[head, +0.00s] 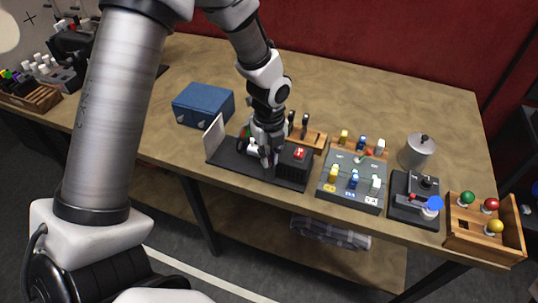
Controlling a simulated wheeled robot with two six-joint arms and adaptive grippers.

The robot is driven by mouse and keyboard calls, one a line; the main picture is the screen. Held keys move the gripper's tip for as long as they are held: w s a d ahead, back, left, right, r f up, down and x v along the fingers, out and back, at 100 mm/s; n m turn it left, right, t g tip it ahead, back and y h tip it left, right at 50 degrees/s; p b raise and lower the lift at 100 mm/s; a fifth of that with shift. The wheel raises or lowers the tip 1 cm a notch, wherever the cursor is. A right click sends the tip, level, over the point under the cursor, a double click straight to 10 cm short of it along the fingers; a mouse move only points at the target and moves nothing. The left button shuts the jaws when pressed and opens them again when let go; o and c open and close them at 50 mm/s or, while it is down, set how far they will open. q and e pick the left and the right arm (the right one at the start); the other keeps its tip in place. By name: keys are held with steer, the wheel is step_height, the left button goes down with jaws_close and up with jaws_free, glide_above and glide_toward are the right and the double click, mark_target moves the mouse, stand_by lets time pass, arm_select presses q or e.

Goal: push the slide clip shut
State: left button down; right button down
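My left gripper (265,155) points down over a long black base (232,162) in the middle of the table. A pale upright plate (214,136) stands at the left end of this base. A black box (293,161) with a red button (299,152) on top is at its right end. The gripper's fingers are between the plate and the box, low over the base. They hide much of that part, and small light and green parts show beside them. I cannot make out a slide clip for certain, nor whether the fingers touch anything. My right gripper is not in view.
A blue box (203,105) stands behind the base. To the right are a grey panel with coloured pegs (350,187), a black joystick unit (407,207), a metal pot (417,151) and a wooden tray with coloured balls (507,246). The table's back is clear.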

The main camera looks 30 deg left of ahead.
arm_select(q)
steer(key=shift+w+a+r+p, duration=0.2)
steer(key=shift+w+p, duration=0.45)
steer(key=shift+p, duration=0.55)
steer(key=shift+w+f, duration=0.15)
steer(key=shift+w, duration=0.05)
steer(key=shift+f, duration=0.1)
steer(key=c, duration=1.4)
jaws_free()
steer(key=shift+o, duration=1)
steer(key=shift+w+a+f, duration=0.1)
steer(key=shift+w, duration=0.1)
step_height(320, 180, up, 12)
